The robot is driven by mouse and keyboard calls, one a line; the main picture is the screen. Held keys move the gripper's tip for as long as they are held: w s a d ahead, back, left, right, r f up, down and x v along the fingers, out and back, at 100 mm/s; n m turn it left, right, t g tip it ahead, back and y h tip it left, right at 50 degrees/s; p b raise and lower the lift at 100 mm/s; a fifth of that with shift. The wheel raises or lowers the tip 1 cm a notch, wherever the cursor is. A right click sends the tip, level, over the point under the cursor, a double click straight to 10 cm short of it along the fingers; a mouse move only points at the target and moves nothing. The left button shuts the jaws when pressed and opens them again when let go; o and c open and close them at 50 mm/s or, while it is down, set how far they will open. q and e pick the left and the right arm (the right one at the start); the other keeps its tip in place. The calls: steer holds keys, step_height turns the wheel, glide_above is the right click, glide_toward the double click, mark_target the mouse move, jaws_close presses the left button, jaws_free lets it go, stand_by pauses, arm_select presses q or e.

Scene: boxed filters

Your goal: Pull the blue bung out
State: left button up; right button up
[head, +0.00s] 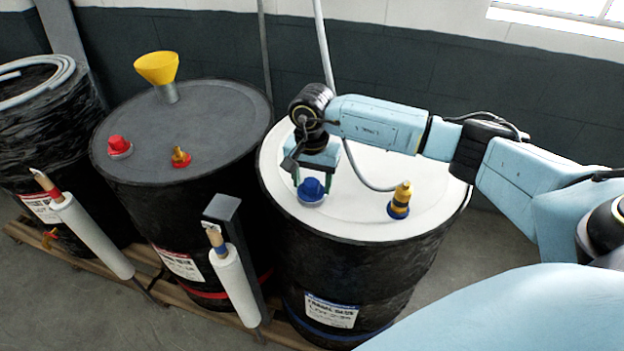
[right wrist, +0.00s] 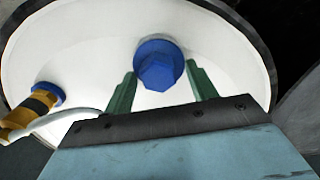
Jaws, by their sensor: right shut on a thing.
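The blue bung (head: 311,190) has a hexagonal top and a round flange. It sits at the near left edge of the white lid (head: 350,215) of the right-hand black drum. My right gripper (head: 313,184) reaches down over it from above, with its green fingers one on each side, shut on the bung. In the right wrist view, the bung (right wrist: 158,70) shows between the fingertips of the gripper (right wrist: 160,80). I cannot tell whether the bung is raised from its hole. My left gripper is not in view.
A yellow-and-black fitting with a blue base (head: 400,200) stands on the same lid to the right. A grey-lidded drum (head: 215,125) to the left carries a red bung (head: 119,147), a brass fitting (head: 180,157) and a yellow funnel (head: 157,68). A white roll (head: 235,285) stands in front.

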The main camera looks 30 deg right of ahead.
mark_target(312, 179)
steer(key=shift+r+p, duration=0.35)
steer(key=shift+r, duration=0.45)
steer(key=shift+r, duration=0.35)
steer(key=shift+r+p, duration=0.75)
steer(key=shift+r, duration=0.35)
steer(key=shift+r, duration=0.1)
step_height(312, 179, up, 9)
steer(key=p, duration=0.4)
